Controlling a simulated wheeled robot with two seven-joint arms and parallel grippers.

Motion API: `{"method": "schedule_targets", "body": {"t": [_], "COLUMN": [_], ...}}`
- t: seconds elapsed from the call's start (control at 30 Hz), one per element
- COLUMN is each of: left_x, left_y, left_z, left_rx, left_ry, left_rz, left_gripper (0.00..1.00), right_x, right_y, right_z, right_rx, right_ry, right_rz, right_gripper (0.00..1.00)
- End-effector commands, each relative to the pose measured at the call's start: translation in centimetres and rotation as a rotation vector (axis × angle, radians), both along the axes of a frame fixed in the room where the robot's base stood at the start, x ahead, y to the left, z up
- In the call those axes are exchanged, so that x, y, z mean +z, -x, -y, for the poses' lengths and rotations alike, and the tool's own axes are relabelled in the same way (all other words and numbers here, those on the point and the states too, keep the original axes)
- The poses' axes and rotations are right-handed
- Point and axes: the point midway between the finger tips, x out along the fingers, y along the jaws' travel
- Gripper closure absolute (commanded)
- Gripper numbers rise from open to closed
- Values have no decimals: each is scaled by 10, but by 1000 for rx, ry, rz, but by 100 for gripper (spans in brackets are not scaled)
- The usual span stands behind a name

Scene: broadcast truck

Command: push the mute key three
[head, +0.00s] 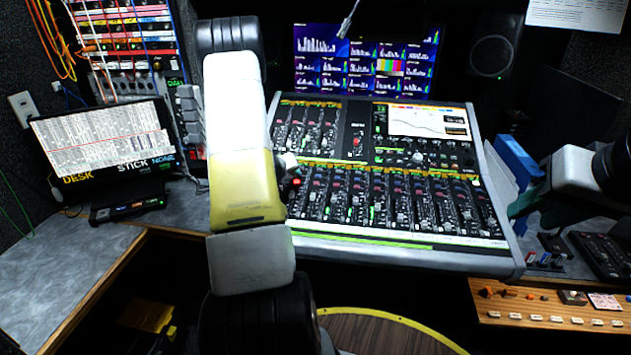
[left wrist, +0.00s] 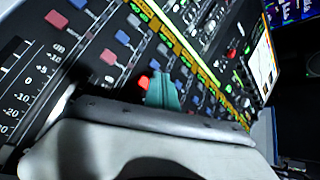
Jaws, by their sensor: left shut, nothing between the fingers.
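The mixing console (head: 450,248) stands in the middle of the head view, with rows of channel keys and faders. In the left wrist view its red keys show close up: one red key (left wrist: 57,19), another red key (left wrist: 109,57) and a brighter red key (left wrist: 143,83). I cannot read which is mute key three. My left gripper (left wrist: 163,92) has its teal fingertips together, empty, right beside the brighter red key; contact cannot be told. In the head view my left arm hides the console's left edge. My right gripper (head: 522,203) is at the right, partly hidden.
A monitor wall (head: 365,60) stands behind the console. A screen (head: 102,140) is on the left desk. A wooden-edged panel (head: 550,305) with small switches lies at the lower right. A patch bay (head: 125,35) with cables is at the upper left.

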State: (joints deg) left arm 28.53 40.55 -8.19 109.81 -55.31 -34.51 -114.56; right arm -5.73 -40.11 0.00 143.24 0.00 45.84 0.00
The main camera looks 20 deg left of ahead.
Motion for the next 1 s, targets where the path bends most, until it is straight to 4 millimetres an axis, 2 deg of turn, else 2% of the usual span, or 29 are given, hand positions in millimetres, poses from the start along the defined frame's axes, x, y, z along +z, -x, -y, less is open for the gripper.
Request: {"method": "schedule_targets", "body": {"t": [0.17,0.63,1.0], "left_x": [9,55,59], "left_y": [1,7,8], "left_z": [0,2,2], "left_rx": [-1,0,0], "left_ry": [-1,0,0], "left_rz": [1,2,0], "left_gripper": [100,100,100], "right_x": [0,0,0], "right_y": [0,0,0], "right_z": [0,0,0], "right_rx": [0,0,0], "right_ry": [0,0,0], "right_rz": [0,0,0], "right_gripper": [64,64,64]}}
